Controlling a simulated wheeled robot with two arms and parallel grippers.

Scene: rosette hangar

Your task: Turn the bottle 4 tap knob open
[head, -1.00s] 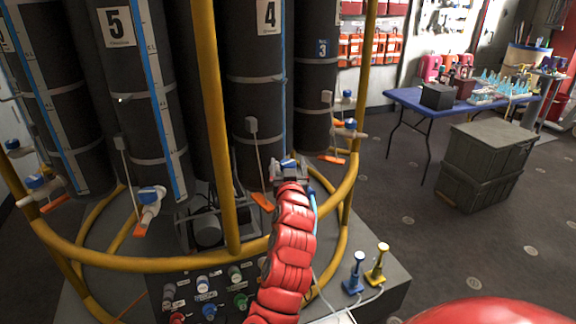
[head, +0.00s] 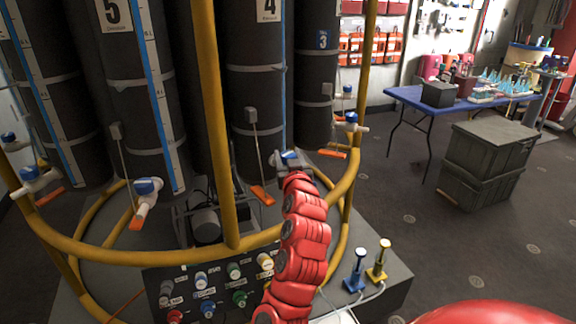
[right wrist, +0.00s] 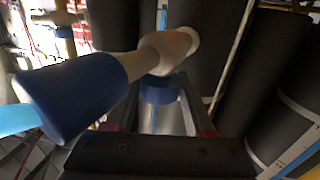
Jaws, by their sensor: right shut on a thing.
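Bottle 4 (head: 257,95) is a tall black cylinder with a "4" label, standing behind the yellow rail. Its tap is at the front of its lower part, with a blue knob (head: 291,156) just beyond my right gripper (head: 294,168). In the right wrist view the blue knob (right wrist: 158,88) sits between the fingers of my right gripper (right wrist: 157,115), under a beige valve body (right wrist: 165,52). The gripper is shut on the knob. A larger blue sleeve (right wrist: 72,98) with a light blue hose juts out to the left of the valve. My left gripper is not in view.
The yellow rail (head: 222,130) rises left of my right arm and curves around the bottles. Bottle 5 (head: 125,90) and bottle 3 (head: 315,80) flank bottle 4. A panel of coloured fittings (head: 219,285) lies below. The blue table (head: 465,102) and dark crates (head: 487,160) stand right.

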